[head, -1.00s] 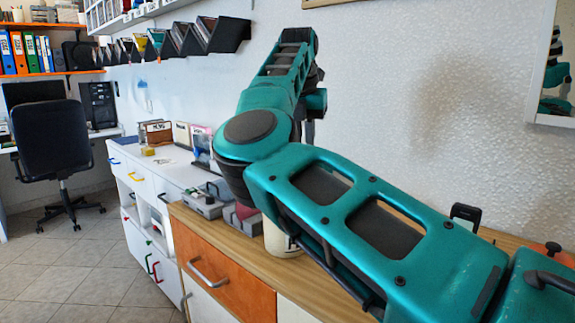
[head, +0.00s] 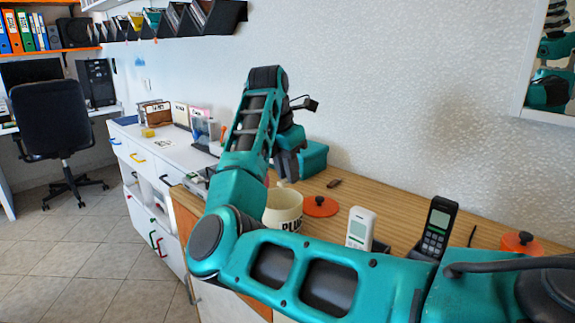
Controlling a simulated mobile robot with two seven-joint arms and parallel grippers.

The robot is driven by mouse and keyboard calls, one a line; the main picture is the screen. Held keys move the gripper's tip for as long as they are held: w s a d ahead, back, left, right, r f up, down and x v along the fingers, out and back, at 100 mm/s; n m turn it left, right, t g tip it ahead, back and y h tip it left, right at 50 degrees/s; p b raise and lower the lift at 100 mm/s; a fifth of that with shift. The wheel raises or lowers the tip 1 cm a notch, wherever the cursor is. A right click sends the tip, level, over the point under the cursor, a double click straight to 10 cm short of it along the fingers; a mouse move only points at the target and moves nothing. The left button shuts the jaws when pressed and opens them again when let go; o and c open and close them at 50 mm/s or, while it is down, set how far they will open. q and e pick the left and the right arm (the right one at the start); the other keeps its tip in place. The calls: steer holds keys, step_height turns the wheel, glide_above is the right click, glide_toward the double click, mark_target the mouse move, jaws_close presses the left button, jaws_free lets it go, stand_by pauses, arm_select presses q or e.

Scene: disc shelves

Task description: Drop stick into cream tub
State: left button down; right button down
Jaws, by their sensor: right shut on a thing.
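The cream tub (head: 283,212) with dark lettering stands on the wooden counter, open at the top and partly covered by my right arm. My right gripper (head: 284,172) points down just above and behind its rim, and is shut. The stick in its jaws cannot be made out clearly; a small pale bit shows just over the tub's rim. My left gripper is not in view.
An orange-red lid (head: 320,206) and a small dark brown piece (head: 334,183) lie right of the tub. A white handset (head: 361,228) and a black handset (head: 436,228) stand in cradles further right. Another orange lid (head: 521,243) is at the far right.

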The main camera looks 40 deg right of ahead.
mark_target(281, 215)
step_height(281, 215, down, 3)
steer(key=shift+r+b, duration=0.2)
steer(key=shift+b, duration=0.4)
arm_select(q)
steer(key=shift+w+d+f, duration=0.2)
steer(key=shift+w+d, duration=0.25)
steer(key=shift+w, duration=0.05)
arm_select(e)
steer(key=shift+f, duration=0.4)
steer(key=c, duration=1.4)
jaws_free()
steer(key=o, duration=0.4)
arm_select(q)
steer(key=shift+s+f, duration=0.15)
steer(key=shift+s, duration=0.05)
arm_select(e)
steer(key=shift+r, duration=0.15)
